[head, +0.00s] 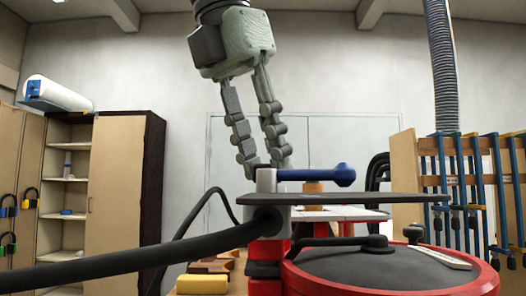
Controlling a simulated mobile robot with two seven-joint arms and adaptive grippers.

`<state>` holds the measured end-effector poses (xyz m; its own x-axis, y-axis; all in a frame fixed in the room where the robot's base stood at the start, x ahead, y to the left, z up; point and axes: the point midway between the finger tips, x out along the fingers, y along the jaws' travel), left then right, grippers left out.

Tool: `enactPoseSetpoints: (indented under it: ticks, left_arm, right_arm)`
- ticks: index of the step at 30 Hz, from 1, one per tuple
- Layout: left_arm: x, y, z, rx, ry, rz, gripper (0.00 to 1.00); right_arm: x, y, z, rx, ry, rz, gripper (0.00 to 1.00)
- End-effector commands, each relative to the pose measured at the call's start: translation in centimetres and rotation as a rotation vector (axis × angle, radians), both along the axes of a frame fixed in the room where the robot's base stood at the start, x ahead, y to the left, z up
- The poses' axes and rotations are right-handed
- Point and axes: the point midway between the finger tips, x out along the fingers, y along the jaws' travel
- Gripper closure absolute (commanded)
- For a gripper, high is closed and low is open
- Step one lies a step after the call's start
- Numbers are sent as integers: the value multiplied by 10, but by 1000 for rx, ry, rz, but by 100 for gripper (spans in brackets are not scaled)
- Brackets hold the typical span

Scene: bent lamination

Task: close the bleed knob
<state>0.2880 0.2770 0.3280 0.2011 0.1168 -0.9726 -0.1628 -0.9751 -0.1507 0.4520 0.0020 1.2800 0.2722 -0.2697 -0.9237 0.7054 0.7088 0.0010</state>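A gripper, which I take as my left one (264,168), hangs down from the top edge, left of centre. Its two fingers are apart, with a gap between them. Their tips are close to the top of a short grey post (266,181), at its back; contact cannot be told. A blue lever with a round end (318,174) runs right from this post. A small dark knob (413,233) stands on the black lid of a red round vessel (390,280). Which of these is the bleed knob is not clear. My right gripper is not in view.
A flat dark plate (360,198) spans below the lever. A thick black hose (140,255) crosses the lower left to the post's fitting. Blue clamps (455,190) hang on a wooden rack at right. A yellow block (202,284) lies lower left. Open air surrounds the lever's upper side.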

Motion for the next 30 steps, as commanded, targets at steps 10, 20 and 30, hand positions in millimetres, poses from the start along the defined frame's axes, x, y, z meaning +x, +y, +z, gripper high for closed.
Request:
enactPoseSetpoints:
  ticks: [10, 20, 30]
  left_arm:
    - [0, 0, 0, 0, 0, 0, 50]
    - [0, 0, 0, 0, 1, 0, 50]
    - [-1, 2, 0, 3, 2, -3, 50]
  right_arm:
    - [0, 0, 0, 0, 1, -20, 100]
    - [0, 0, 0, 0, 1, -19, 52]
    - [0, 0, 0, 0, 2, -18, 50]
